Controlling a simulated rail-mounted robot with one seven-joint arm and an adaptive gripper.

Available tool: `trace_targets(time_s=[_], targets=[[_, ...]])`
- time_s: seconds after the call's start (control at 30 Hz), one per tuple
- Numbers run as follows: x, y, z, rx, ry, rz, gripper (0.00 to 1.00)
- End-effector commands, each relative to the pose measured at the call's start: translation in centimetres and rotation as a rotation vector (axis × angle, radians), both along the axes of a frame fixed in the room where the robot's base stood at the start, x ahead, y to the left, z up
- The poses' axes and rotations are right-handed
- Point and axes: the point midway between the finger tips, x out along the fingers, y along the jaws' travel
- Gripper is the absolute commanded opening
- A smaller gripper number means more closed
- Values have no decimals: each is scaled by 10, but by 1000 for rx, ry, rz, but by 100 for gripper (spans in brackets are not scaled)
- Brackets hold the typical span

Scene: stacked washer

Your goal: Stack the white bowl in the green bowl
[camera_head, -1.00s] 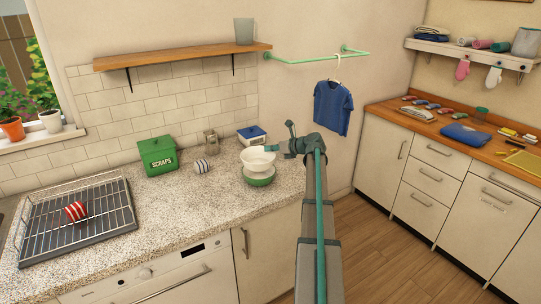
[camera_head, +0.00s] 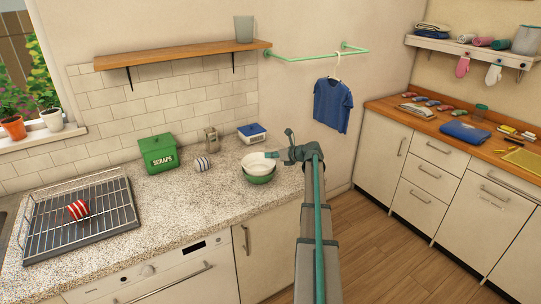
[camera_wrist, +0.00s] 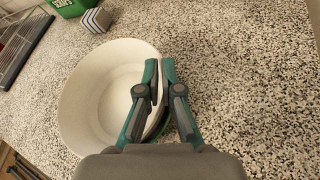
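The white bowl (camera_head: 256,165) sits nested in the green bowl (camera_head: 259,179) on the speckled counter, its rim a little above the green one. It also shows in the wrist view (camera_wrist: 92,98), open side up and empty. My gripper (camera_head: 274,155) is at the right side of the white bowl. In the wrist view my gripper's fingers (camera_wrist: 160,72) are close together over the bowl's right rim, one inside and one outside. Only a sliver of the green bowl shows beside the fingers there; the rest is hidden.
A green scraps bin (camera_head: 159,154), a striped item (camera_head: 202,164), a glass jar (camera_head: 211,139) and a blue-and-white box (camera_head: 251,134) stand behind and left. A wire dish rack (camera_head: 82,220) holds a red striped item. The counter in front of the bowls is clear.

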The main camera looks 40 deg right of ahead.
Motion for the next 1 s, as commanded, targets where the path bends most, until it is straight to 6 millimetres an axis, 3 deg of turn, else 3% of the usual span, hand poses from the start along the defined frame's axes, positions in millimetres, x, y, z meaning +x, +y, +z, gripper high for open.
trace_targets(time_s=[0.07,0.1,0.23,0.67,1.0], targets=[[0,0,-2,1,-1,-1,0],[0,0,-2,0,0,0,10],[0,0,-1,0,0,0,31],[-1,0,6,-1,-1,-1,31],[-55,-13,25,-2,-2,-3,31]])
